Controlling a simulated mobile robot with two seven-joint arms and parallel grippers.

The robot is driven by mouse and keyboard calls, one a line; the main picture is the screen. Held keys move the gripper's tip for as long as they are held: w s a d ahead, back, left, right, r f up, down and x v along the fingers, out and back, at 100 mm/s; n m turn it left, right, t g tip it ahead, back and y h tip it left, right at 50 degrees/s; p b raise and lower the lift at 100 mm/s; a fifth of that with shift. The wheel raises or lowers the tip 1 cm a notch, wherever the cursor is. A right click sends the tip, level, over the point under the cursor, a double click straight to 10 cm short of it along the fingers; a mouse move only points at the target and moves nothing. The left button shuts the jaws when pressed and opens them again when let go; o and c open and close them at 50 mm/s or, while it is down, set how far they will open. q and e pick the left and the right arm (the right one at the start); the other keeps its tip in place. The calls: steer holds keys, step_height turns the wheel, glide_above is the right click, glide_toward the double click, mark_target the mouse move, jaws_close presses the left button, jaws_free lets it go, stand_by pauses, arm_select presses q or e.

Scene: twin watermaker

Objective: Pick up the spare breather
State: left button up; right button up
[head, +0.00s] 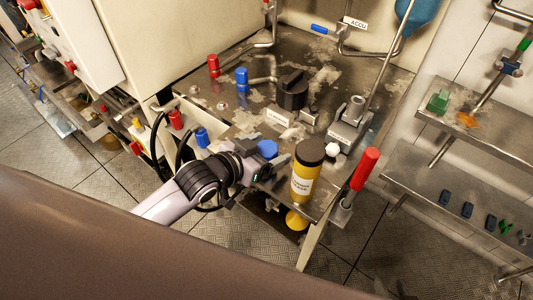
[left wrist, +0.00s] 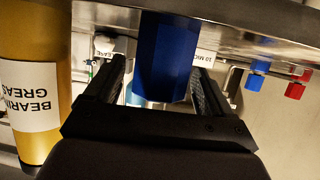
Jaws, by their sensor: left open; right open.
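A blue cylinder with a faceted side (head: 267,148) stands at the front edge of the metal bench; I cannot read a label on it, but it may be the spare breather. My left gripper (head: 272,163) is at this edge, right beside the blue cylinder. In the left wrist view the blue cylinder (left wrist: 165,50) stands between the two open fingers of the left gripper (left wrist: 160,78), and I cannot tell whether either finger touches it. The gripper hides part of it in the head view. My right gripper is not in view.
A yellow bearing grease cartridge (head: 306,172) with a black top stands close to the right of the gripper; it also shows in the left wrist view (left wrist: 38,85). A red-handled lever (head: 364,169) is further right. Red and blue caps (head: 241,78) and a black knob (head: 292,91) are behind.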

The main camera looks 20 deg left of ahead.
arm_select(q)
steer(key=shift+x, duration=0.85)
steer(key=c, duration=1.1)
